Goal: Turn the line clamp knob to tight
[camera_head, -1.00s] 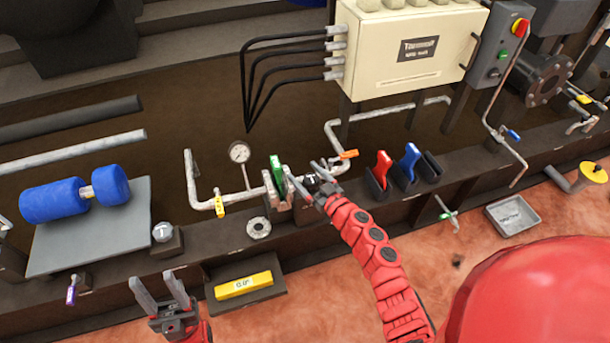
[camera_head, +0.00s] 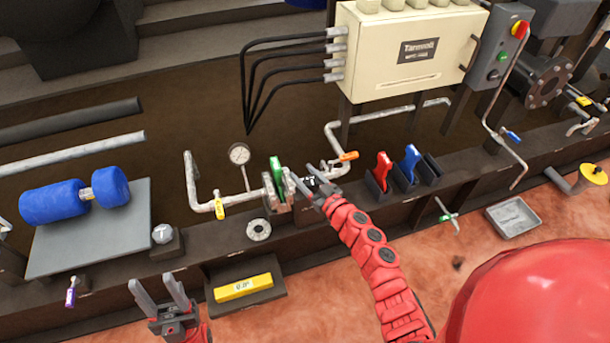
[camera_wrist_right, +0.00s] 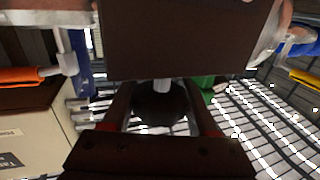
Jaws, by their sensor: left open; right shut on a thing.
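The line clamp (camera_head: 270,202) is a dark bracket with grey plates on the pipe line in the head view, with a green piece (camera_head: 277,168) standing upright in it. In the right wrist view a dark round knob (camera_wrist_right: 160,104) on a short light stem sits between my fingers, in front of a broad brown block (camera_wrist_right: 185,40). My right gripper (camera_head: 303,180) is shut on this knob at the clamp's right side. In the head view the fingers mostly hide the knob, and no tight mark is readable. My left gripper (camera_head: 155,287) is open and empty at the lower left.
A pressure gauge (camera_head: 239,154) and a yellow-handled valve (camera_head: 219,208) stand left of the clamp. An orange valve handle (camera_head: 348,156), a red piece (camera_head: 383,170) and a blue piece (camera_head: 410,162) stand to its right. A yellow level (camera_head: 243,287) lies in front.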

